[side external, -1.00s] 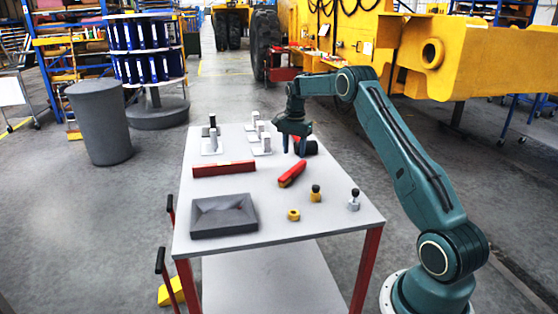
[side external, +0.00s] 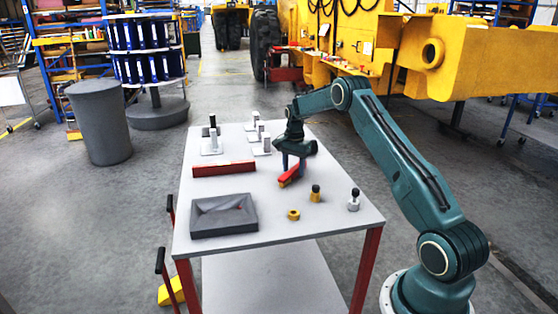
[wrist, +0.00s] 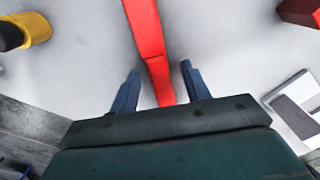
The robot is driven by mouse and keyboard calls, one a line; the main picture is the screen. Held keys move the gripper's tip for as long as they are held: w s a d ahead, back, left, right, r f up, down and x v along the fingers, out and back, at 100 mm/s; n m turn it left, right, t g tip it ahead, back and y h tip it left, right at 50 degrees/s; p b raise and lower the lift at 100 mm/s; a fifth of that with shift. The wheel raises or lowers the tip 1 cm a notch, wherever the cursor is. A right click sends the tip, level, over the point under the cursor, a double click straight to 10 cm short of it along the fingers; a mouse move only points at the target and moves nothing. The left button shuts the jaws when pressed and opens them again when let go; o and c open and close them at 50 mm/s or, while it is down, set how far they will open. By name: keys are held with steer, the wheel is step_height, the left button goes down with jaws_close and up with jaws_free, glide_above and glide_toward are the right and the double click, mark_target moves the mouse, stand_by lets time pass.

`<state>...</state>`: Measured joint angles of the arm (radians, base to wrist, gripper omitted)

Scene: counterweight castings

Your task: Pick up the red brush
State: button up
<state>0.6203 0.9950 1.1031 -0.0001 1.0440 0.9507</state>
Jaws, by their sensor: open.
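The red brush (side external: 289,177) lies on the white table, right of its middle, slanting away. In the wrist view the brush (wrist: 150,40) runs from the top edge down between my fingers, and its near end is hidden behind the gripper body. My gripper (side external: 294,167) is over the far part of the brush, pointing down. In the wrist view my gripper (wrist: 160,85) is open, with one blue-grey finger on each side of the brush and gaps visible on both sides. I cannot tell the exact fingertip height.
A red bar (side external: 224,169) and a dark grey tray (side external: 224,217) lie to the left. Several metal brackets (side external: 212,146) stand at the back left.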

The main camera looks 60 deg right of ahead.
steer(key=shift+f, duration=0.45)
jaws_close()
